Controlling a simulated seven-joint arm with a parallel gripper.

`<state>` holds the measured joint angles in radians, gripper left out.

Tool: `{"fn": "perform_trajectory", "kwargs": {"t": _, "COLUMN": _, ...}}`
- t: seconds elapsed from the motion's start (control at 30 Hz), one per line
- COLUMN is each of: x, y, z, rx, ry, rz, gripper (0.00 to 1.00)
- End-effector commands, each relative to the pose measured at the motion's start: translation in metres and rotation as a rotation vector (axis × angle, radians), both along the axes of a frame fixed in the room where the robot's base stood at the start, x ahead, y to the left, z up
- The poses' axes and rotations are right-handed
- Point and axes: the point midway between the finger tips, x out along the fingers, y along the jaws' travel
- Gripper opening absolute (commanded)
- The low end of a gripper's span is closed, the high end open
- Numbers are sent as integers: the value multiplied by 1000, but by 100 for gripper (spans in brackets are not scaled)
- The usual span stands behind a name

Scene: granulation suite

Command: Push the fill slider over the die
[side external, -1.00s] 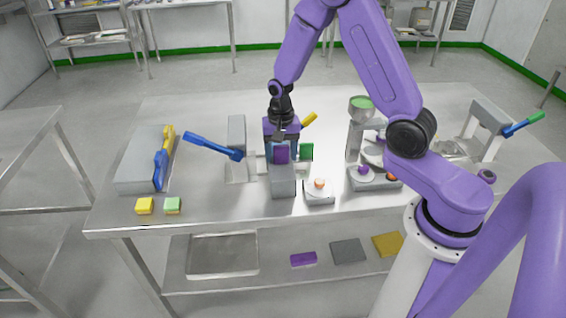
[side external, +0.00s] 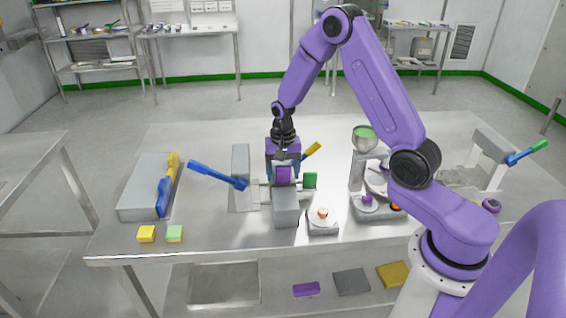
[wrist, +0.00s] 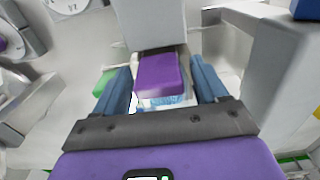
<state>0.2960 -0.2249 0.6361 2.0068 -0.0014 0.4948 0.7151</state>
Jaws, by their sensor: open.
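A purple block (side external: 283,174), which looks like the fill slider's body, sits behind a grey block (side external: 286,207) on the steel table. It also shows in the wrist view (wrist: 158,76), in front of a large grey block (wrist: 150,22). My gripper (side external: 284,172) points down at it. In the wrist view my gripper (wrist: 166,88) is open, with one blue finger on each side of the purple block and small gaps visible. Something blue (wrist: 170,100) shows just under the block's near end. I cannot make out the die; it may be hidden.
A blue lever (side external: 217,175) rises to the left, by an upright grey plate (side external: 240,165). A green piece (side external: 310,181) is close on the right, a yellow handle (side external: 313,150) behind. A push-button box (side external: 322,222) stands front right.

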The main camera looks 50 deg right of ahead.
Motion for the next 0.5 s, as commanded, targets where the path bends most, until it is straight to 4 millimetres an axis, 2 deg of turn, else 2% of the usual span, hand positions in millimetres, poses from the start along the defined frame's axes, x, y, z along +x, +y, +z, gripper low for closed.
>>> {"fn": "perform_trajectory", "kwargs": {"t": 0.17, "x": 1, "y": 0, "z": 16, "rx": 0, "ry": -3, "rz": 0, "gripper": 72}}
{"fn": "perform_trajectory", "kwargs": {"t": 0.5, "x": 1, "y": 0, "z": 85, "rx": -1, "ry": -6, "rz": -1, "gripper": 72}}
